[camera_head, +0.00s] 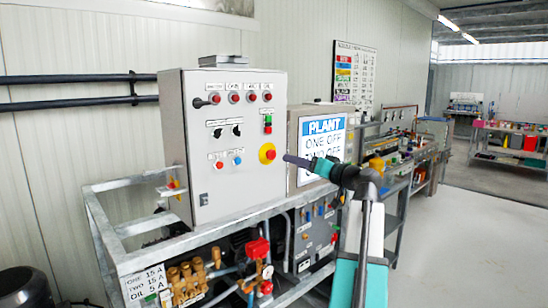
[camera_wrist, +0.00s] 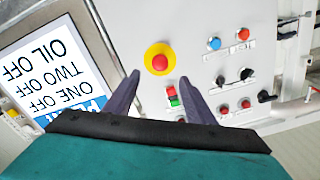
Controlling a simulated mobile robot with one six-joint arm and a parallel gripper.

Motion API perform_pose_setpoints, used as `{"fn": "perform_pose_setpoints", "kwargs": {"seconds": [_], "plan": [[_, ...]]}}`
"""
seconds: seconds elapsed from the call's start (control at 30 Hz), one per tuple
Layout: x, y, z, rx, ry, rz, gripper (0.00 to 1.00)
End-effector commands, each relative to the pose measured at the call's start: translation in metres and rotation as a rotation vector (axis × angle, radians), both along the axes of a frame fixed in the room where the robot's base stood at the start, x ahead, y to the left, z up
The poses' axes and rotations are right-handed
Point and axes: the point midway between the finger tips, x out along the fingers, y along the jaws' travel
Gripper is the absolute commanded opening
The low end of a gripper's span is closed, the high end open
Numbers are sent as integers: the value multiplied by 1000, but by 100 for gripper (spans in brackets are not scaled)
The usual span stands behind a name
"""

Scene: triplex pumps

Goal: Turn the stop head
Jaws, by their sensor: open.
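The stop head is a red mushroom button (camera_head: 270,154) on a round yellow backing, on the right side of the grey control panel's front (camera_head: 235,180). In the wrist view the red head (camera_wrist: 160,62) and its yellow ring show whole, just beyond the fingertips. My gripper (camera_head: 290,159) points left at the panel, to the right of the head. In the wrist view my gripper (camera_wrist: 158,76) has its two dark fingers apart with nothing between them at the tips, roughly one on each side of the head's line. I cannot tell the exact gap to the head.
A green and red push-button pair (camera_wrist: 172,97) sits close to the head, with black knobs and other buttons beside it. A PLANT sign (camera_head: 322,145) stands right of the panel. Pipes and valves with red handles (camera_head: 257,250) lie below on the frame. Open floor (camera_head: 470,230) lies at right.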

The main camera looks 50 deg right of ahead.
Motion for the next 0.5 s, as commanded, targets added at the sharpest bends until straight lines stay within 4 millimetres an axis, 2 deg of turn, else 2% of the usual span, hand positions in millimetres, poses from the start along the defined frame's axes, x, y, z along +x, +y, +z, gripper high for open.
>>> {"fn": "perform_pose_setpoints", "kwargs": {"seconds": [0.5], "plan": [[75, -7, 2, 1, 0, 1, 50]]}}
